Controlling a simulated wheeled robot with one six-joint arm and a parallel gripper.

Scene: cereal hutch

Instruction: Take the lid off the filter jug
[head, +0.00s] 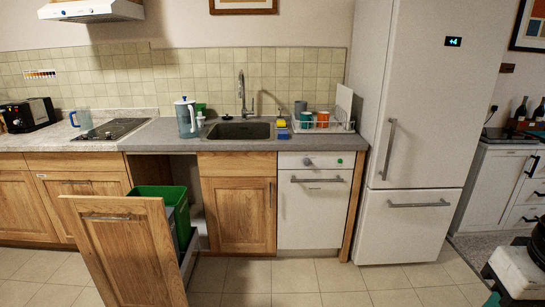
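The filter jug (187,121) stands upright on the grey worktop, left of the sink. My gripper cannot be made out in the head view; only white and black parts, likely of my own arm, show at the lower right edge, well away from the jug.
A cabinet front (121,250) is pulled out below the jug, with a green bin (160,193) behind it, jutting over the floor. The sink (239,131) and dish rack (338,127) are to the right. A clear jug (81,118) stands left by the hob (114,129).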

